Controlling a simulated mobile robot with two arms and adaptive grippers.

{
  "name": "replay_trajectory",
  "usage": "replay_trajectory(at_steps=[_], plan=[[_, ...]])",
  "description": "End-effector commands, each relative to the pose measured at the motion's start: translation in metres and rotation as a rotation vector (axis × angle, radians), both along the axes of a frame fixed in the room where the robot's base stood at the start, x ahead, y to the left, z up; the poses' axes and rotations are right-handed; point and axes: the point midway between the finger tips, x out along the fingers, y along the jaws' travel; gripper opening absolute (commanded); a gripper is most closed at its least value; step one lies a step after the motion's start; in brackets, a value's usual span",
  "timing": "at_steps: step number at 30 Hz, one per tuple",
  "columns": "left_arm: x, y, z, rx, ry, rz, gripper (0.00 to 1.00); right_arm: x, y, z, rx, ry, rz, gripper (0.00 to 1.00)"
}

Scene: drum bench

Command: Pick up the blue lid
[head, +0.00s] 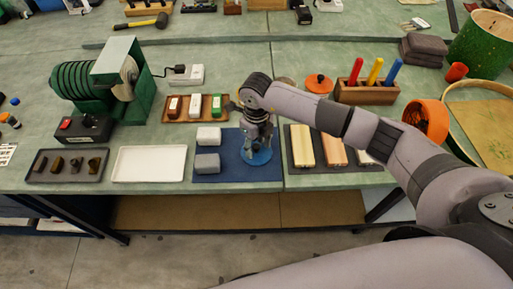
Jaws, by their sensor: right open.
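The blue lid (264,157) is a round blue disc on the dark blue mat (215,174), near the mat's right side. My right gripper (256,148) points down directly over the lid and hides much of it. The gripper is open. I cannot tell whether its fingers touch the lid. My left gripper is not in view.
A white tray (149,165) lies further left. A dark tray with pale bars (302,147) is at the right. An orange lid (319,83) and a wooden rack with coloured sticks (367,93) stand behind.

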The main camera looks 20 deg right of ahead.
Motion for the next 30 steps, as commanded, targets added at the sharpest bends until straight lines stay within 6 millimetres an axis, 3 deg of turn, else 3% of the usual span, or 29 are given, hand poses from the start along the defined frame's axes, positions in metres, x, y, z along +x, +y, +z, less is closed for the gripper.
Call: replay_trajectory(at_steps=[6, 25, 30], plan=[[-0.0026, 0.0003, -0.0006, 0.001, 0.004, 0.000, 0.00, 0.0002, 0.0001, -0.0012, 0.000, -0.001, 0.000, 0.44], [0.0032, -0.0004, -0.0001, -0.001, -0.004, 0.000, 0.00, 0.0004, 0.0000, -0.0006, 0.000, -0.001, -0.001, 0.02], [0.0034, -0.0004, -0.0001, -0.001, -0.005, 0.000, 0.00, 0.0005, -0.0001, -0.0004, 0.000, -0.001, -0.001, 0.00]])
